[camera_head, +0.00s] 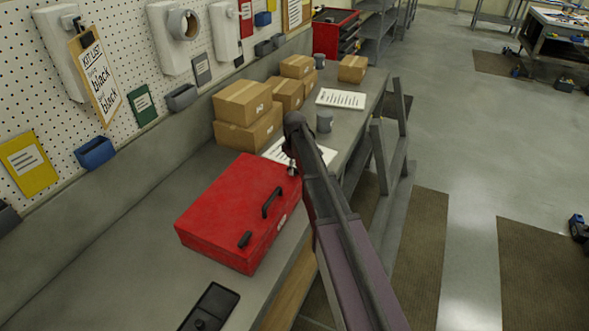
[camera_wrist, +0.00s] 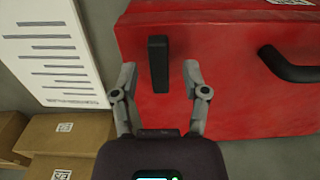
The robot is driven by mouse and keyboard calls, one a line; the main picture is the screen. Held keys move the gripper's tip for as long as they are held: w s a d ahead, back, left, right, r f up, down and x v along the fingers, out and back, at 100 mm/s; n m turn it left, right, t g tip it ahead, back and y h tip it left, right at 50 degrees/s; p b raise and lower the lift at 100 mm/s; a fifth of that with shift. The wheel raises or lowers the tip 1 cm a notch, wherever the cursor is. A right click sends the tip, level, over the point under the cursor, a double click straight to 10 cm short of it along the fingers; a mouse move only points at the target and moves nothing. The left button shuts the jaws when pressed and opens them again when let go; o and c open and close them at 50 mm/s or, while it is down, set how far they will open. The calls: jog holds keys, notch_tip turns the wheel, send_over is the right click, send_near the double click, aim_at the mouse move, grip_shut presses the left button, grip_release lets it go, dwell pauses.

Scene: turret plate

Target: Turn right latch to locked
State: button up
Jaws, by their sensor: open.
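A red toolbox (camera_head: 225,205) lies on the grey workbench. It has a black handle (camera_head: 271,203) and a black latch (camera_head: 244,240) nearer the camera. The other latch, the right one, is hidden behind my gripper (camera_head: 291,165) in the head view. In the wrist view this right latch (camera_wrist: 158,62) is a black bar standing upright in the picture near the toolbox's left edge. My gripper (camera_wrist: 160,76) is open, with one finger on each side of the latch and visible gaps to both. The handle (camera_wrist: 290,66) is to the right of it.
Cardboard boxes (camera_head: 247,130) and a printed sheet (camera_head: 328,154) are close beyond the toolbox. A pegboard wall (camera_head: 120,60) runs along the left.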

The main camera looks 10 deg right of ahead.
grip_shut()
jog(key=shift+m, duration=0.5)
jog(key=m, duration=0.3)
jog(key=shift+s, duration=0.1)
jog(key=m, duration=0.4)
jog(key=shift+m, duration=0.4)
jog(key=m, duration=0.4)
jog(key=shift+m, duration=2.6)
